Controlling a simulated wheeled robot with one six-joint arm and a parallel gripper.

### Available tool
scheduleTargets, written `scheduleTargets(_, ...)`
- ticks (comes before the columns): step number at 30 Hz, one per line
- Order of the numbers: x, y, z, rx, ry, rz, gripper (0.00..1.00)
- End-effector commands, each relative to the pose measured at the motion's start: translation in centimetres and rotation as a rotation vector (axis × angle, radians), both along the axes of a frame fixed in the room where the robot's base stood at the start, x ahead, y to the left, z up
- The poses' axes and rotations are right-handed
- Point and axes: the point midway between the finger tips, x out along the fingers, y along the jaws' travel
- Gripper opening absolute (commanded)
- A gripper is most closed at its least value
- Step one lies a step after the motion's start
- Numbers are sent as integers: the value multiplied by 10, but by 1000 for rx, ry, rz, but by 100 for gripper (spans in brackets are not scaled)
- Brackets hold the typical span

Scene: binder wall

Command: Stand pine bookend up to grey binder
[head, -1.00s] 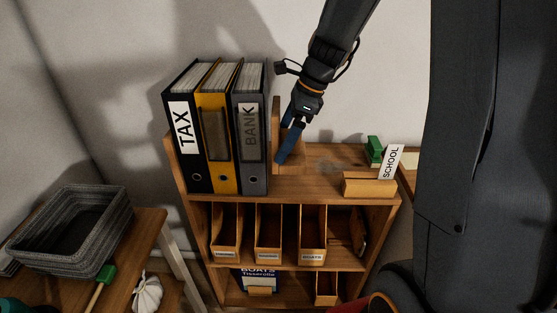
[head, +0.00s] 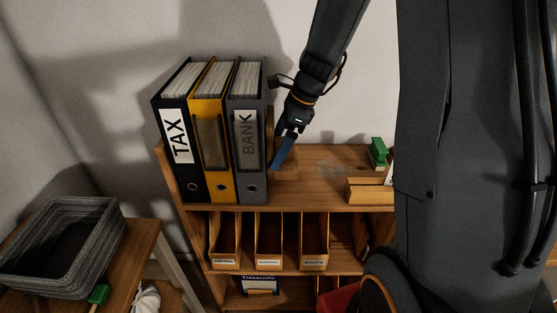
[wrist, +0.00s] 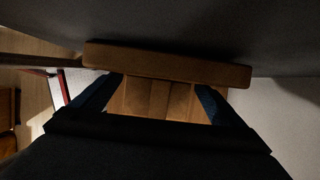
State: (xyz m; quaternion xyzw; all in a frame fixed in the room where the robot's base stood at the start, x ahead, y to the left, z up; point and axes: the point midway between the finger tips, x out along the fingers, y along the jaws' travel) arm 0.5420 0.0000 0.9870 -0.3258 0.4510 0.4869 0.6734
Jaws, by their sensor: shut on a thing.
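The grey binder (head: 250,150), labelled BANK, stands upright at the right end of a row on the shelf top. The pine bookend (head: 270,125) is upright just right of it, partly hidden by the binder and my gripper. My gripper (head: 280,160) points down with its blue fingers shut on the bookend. In the wrist view, the bookend (wrist: 165,64) lies between the two fingers (wrist: 160,100), its broad edge close to a dark grey surface. I cannot tell whether bookend and binder touch.
A yellow binder (head: 212,140) and a black TAX binder (head: 178,150) stand left of the grey one. A green object (head: 378,153) and a wooden block (head: 368,191) are at the shelf's right. The shelf top between is clear. A grey basket (head: 60,240) sits lower left.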

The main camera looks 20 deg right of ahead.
Motion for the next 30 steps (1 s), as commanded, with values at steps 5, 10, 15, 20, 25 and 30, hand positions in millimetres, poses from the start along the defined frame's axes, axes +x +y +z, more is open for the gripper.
scheduleTargets(5,0,1,-13,1,1,3,51)
scheduleTargets(10,0,2,-37,2,2,2,51)
scheduleTargets(15,0,2,-48,0,-1,3,51)
scheduleTargets(20,1,2,-48,0,-1,4,51)
scheduleTargets(25,0,2,-50,0,-1,4,51)
scheduleTargets(30,0,2,-51,0,-1,4,100)
